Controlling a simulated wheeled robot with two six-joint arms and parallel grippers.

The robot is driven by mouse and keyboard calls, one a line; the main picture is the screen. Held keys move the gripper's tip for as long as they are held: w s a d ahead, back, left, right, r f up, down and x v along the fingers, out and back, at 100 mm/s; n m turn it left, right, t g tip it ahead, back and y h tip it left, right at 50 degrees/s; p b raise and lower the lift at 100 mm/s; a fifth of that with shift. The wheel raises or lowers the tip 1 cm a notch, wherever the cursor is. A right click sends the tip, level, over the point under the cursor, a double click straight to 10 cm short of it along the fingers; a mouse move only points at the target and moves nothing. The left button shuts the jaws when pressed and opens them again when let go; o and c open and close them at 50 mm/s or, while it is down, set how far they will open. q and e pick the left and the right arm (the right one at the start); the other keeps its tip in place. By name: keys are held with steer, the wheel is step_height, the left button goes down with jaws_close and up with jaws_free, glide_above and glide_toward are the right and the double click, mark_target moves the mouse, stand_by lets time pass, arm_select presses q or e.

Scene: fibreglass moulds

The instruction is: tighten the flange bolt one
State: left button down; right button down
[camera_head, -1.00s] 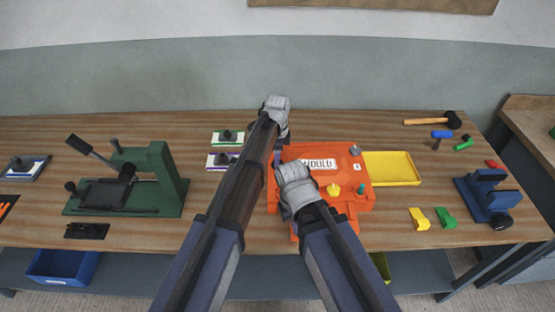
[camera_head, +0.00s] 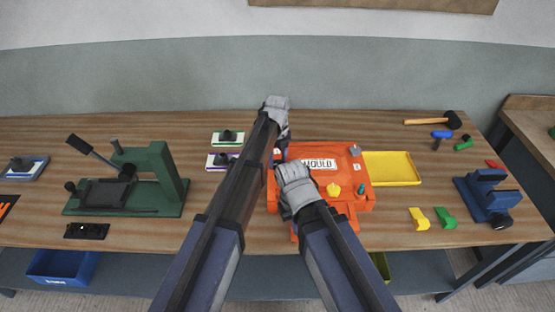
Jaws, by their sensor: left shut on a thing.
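The orange mould (camera_head: 283,198) with a white MOULD label (camera_head: 320,164) lies mid-bench. On it show a grey bolt-like part (camera_head: 354,150), a yellow knob (camera_head: 333,189) and a teal peg (camera_head: 361,189). My left gripper (camera_head: 283,146) is at the mould's back left corner, shut on a small dark bluish thing that is mostly hidden by the arm; I cannot tell its shape. Whatever is under both grippers is hidden.
A yellow tray (camera_head: 392,168) stands right of the mould. A green press (camera_head: 150,180) is at left, a blue vice (camera_head: 488,195) at right. A hammer (camera_head: 432,120) and small blocks lie at right.

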arm_select(q)
steer(key=m, duration=0.5)
steer(key=shift+s+m, duration=0.1)
steer(key=shift+m, duration=0.2)
stand_by(0.4)
steer(key=shift+c, duration=1.1)
jaws_free()
